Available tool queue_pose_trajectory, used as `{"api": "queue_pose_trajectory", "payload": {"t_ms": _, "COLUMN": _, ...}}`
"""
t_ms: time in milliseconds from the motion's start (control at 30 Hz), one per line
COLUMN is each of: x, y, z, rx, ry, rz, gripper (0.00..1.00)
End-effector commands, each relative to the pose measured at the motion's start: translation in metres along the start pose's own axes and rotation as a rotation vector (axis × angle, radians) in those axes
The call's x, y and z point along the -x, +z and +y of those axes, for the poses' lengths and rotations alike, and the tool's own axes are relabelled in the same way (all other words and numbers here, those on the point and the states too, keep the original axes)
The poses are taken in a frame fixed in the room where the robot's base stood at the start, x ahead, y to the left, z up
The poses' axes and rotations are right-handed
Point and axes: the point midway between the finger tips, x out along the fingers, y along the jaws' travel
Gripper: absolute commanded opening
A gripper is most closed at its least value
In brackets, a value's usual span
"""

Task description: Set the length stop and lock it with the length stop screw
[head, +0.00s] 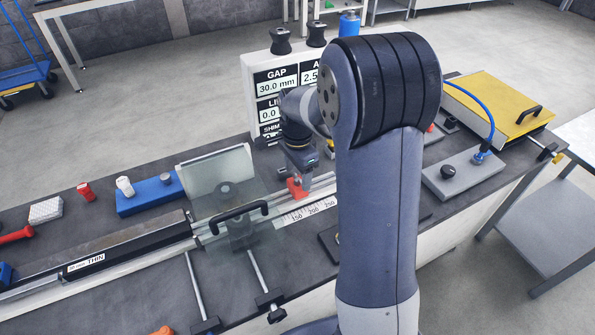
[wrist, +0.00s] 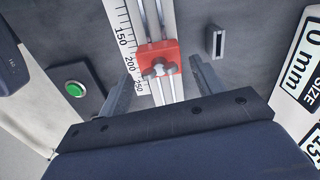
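The red length stop (wrist: 150,53) sits on the twin rails beside the white ruler scale (wrist: 122,40), near the 150 to 200 marks; I cannot read its exact setting. The grey wing-shaped length stop screw (wrist: 158,69) is on its near face. My gripper (wrist: 163,64) is open, with one finger on each side of the stop and screw and visible gaps to both. In the head view the red stop (head: 294,189) shows just below my gripper (head: 304,181). The screw is not distinguishable there.
A clear guard with a black handle (head: 238,213) stands left of the stop. The display panel (head: 262,105) reads GAP 30.0 mm and stands behind my wrist. A green button (wrist: 75,89) and a slotted block (wrist: 216,42) flank the rails. A grey plate (head: 465,172) lies right.

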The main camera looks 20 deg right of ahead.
Motion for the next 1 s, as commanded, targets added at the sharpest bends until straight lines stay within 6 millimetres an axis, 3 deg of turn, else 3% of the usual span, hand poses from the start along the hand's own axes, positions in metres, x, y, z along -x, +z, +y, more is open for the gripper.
{"api": "queue_pose_trajectory", "payload": {"t_ms": 333, "x": 0.008, "y": 0.0, "z": 0.0, "rx": 0.0, "ry": -0.001, "rz": 0.0, "gripper": 0.64}}
{"api": "queue_pose_trajectory", "payload": {"t_ms": 700, "x": 0.078, "y": 0.0, "z": -0.001, "rx": 0.0, "ry": -0.004, "rz": 0.001, "gripper": 0.64}}
{"api": "queue_pose_trajectory", "payload": {"t_ms": 1000, "x": 0.107, "y": 0.0, "z": 0.0, "rx": 0.0, "ry": 0.0, "rz": 0.0, "gripper": 0.64}}
